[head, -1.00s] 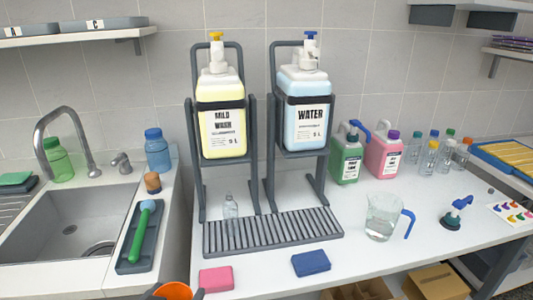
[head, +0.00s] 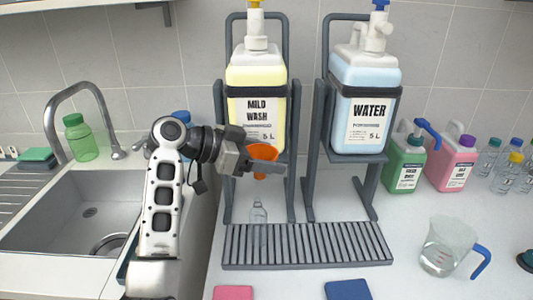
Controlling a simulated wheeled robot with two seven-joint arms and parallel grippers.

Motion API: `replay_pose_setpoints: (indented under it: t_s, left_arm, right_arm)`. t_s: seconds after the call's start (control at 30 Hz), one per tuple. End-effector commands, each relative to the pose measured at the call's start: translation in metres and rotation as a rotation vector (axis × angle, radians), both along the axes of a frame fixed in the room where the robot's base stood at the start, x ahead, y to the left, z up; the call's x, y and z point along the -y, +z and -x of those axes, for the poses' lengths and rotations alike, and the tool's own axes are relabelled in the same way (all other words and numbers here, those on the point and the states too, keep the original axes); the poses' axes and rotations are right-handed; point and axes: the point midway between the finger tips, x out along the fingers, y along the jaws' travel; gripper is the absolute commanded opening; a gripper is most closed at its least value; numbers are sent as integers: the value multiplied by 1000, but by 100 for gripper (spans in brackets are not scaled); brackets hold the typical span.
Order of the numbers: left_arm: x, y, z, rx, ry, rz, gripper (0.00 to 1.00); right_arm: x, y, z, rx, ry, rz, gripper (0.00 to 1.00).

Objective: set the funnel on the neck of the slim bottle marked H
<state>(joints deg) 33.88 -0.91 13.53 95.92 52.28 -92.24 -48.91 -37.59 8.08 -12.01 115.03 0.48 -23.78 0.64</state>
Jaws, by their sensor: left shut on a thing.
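My left gripper (head: 262,166) is shut on an orange funnel (head: 263,153) and holds it in the air in front of the yellow mild wash container. The funnel's wide mouth faces up and its narrow end points down. A slim clear bottle (head: 259,222) stands upright on the dark slatted drip tray (head: 330,260), below the funnel and apart from it. I cannot make out any letter on this bottle. My right gripper is not in view.
The mild wash container (head: 257,76) and the water container (head: 362,122) stand in dark frames behind the tray. A pink sponge (head: 233,293) and a blue sponge (head: 347,290) lie in front. A clear jug (head: 446,247) with a blue handle stands at right.

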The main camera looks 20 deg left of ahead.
Motion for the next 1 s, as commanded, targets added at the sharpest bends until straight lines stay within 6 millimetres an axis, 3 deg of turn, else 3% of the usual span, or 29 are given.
replay_pose_setpoints:
  t_s: [0.6,1.0]
  left_arm:
    - [0,-47,0,-1,4,1,45]
    - [0,-49,0,-1,4,0,45]
  right_arm:
    - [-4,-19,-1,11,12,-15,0]
    - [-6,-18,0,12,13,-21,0]
